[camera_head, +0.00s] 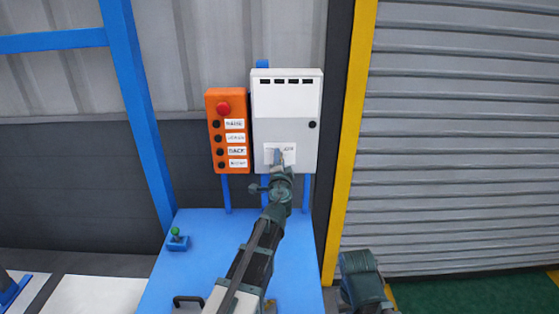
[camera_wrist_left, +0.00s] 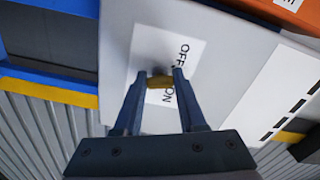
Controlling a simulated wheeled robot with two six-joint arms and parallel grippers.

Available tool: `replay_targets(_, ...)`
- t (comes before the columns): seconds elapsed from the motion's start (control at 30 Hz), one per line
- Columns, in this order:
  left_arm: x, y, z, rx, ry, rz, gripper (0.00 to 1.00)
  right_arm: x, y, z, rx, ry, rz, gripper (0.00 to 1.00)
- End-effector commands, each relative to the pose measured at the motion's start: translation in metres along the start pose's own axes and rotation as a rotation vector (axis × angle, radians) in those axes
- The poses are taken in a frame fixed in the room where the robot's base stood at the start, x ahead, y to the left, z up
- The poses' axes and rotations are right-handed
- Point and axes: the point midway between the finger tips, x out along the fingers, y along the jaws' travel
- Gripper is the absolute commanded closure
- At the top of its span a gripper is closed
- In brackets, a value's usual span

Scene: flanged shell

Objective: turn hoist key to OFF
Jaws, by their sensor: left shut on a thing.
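The hoist key (camera_wrist_left: 160,83) is a small brass-yellow piece on the front of a white control box (camera_head: 284,107). My left gripper (camera_wrist_left: 160,80) has its two fingers on either side of the key and is shut on it. A white label (camera_wrist_left: 195,55) behind the fingers reads OFF and ON, partly covered by the fingers. In the head view my left gripper (camera_head: 279,160) reaches the label at the bottom of the box, and the key is hidden there. I cannot tell exactly which word the key points to. My right gripper does not show.
An orange button panel (camera_head: 227,155) with a red knob (camera_head: 224,108) hangs just left of the box. A blue table (camera_head: 205,275) stands below, with a small green-knobbed lever (camera_head: 177,240) on it. A yellow post (camera_head: 347,150) rises to the right.

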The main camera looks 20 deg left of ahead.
Motion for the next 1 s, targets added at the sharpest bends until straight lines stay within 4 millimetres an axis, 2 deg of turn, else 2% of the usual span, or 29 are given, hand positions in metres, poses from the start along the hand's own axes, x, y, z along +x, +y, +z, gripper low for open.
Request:
replay_targets(0.2,-0.0016,0.0010,0.0007,-0.183,-0.001,0.000,1.00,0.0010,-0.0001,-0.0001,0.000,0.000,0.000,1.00)
replay_targets(0.5,-0.0019,0.0014,0.0006,-0.357,-0.001,0.000,1.00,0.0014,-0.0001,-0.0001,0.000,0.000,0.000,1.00)
replay_targets(1.0,-0.0021,0.0017,0.0004,-0.444,-0.001,0.000,1.00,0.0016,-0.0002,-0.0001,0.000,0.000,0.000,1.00)
